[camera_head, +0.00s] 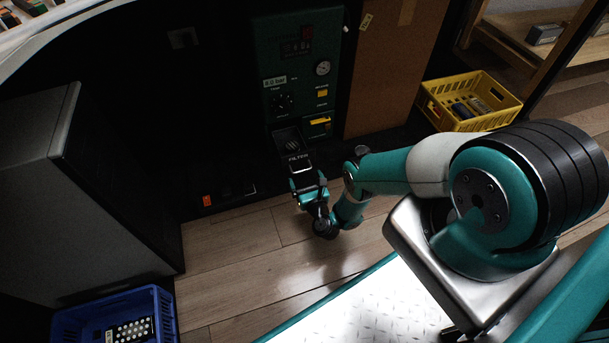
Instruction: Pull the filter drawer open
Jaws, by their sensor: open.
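The filter drawer (288,139) is low on the front of a dark green machine (297,50). It stands out from the machine's front, and its dark open top shows. Its front bears the word FILTER (299,158). My gripper (303,179) is directly in front of and below that label, at the end of my teal arm. It is open. The wrist and the dim light hide the fingertips and the drawer's handle, so I cannot tell whether they touch.
A brown board (390,70) stands right of the machine. A yellow crate (432,113) with small items is farther right. A grey cabinet (30,190) and a blue crate (168,313) are at left. Bare wooden floor (235,250) lies between them and my base.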

